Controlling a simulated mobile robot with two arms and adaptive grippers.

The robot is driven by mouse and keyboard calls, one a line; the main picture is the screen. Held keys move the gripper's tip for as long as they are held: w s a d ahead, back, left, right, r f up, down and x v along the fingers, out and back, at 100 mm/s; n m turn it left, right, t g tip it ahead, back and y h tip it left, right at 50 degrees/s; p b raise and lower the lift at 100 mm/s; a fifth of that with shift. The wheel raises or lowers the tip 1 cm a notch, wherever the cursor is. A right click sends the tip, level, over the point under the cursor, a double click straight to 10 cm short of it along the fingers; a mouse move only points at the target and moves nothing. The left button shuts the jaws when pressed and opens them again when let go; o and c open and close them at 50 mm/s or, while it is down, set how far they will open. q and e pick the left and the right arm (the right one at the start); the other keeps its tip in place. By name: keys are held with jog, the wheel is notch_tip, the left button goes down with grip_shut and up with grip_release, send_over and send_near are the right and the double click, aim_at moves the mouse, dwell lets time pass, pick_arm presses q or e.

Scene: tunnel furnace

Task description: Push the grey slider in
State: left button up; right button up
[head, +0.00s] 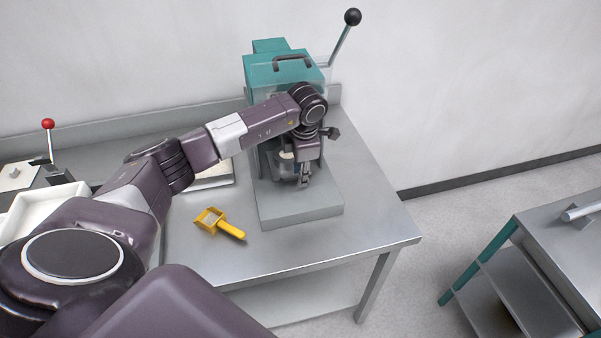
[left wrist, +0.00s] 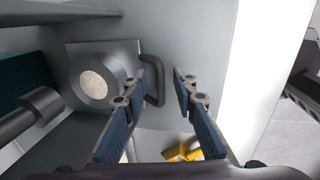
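The grey slider (left wrist: 122,50) shows in the left wrist view as a flat grey plate. It carries a round cup (left wrist: 93,84) with pale material in it and has a curved grey handle (left wrist: 153,78) on its side. In the head view the teal and grey machine (head: 280,72) stands on the metal table, with the slider area mostly hidden behind my left arm. My left gripper (left wrist: 158,84) is open, its two blue-padded fingers apart. The handle shows between the fingertips, close to the left-hand finger in the picture; I cannot tell whether they touch. My right gripper is not in view.
A yellow scoop (head: 214,222) lies on the metal table (head: 290,248) left of the machine's base. A white tray (head: 40,207) and a red-knobbed lever (head: 48,125) are at the left. A black-knobbed lever (head: 343,40) rises from the machine. Another metal unit (head: 560,240) stands right, across open floor.

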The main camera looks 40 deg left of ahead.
pick_arm(q)
notch_tip(320, 180, up, 12)
jog(key=s+d, duration=0.1)
jog(key=shift+s+d, duration=0.2)
jog(key=shift+d, duration=0.1)
jog(key=shift+f, duration=0.15)
jog(key=shift+c, duration=0.6)
